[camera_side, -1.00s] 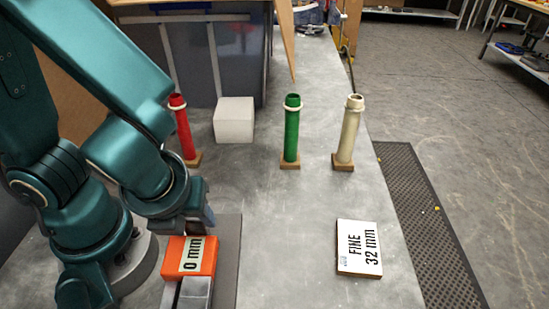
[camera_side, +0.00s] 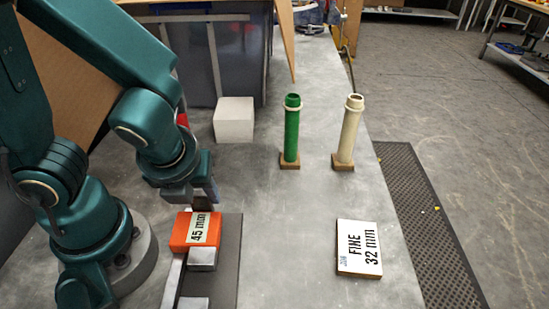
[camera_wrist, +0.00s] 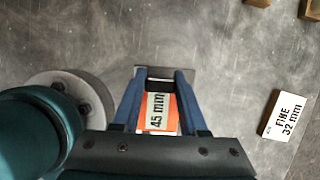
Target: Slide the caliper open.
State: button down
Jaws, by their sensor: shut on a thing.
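The caliper's orange slider (camera_side: 192,231) shows a white label reading "45 mm" in the side view. It sits on a metal bar (camera_side: 173,283) on a dark grey base plate (camera_side: 226,270). A gap shows between the slider's grey jaw (camera_side: 203,258) and another grey block (camera_side: 194,303) at the picture's bottom edge. My gripper (camera_side: 203,205) is over the slider's far end. In the wrist view, the blue fingers of my gripper (camera_wrist: 160,108) stand on either side of the orange slider (camera_wrist: 159,112), shut on it.
A white card reading "FINE 32 mm" (camera_side: 359,248) lies to the right. Green (camera_side: 292,130) and cream (camera_side: 350,130) tubes stand on small wooden bases behind. A white block (camera_side: 234,119) and a grey bin (camera_side: 215,60) are at the back. The bench between slider and card is clear.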

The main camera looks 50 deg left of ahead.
jog(key=shift+c, duration=2.2)
grip_release()
jog(key=shift+v, duration=2.55)
jog(key=shift+a, duration=0.1)
jog(key=a+n, duration=0.1)
jog(key=a+r+n, duration=0.1)
jog(key=n, duration=0.1)
jog(key=shift+w+a+r, duration=0.1)
jog(key=shift+w+r, duration=0.1)
jog(key=shift+w, duration=0.15)
jog(key=r+n+t+h, duration=0.1)
jog(key=n, duration=0.6)
jog(key=r+n+t+h, duration=0.1)
jog(key=n, duration=0.7)
jog(key=r+n+h, duration=0.1)
jog(key=r+n, duration=0.1)
jog(key=n, duration=0.6)
jog(key=shift+w+d+t, duration=0.25)
jog(key=shift+t, duration=0.15)
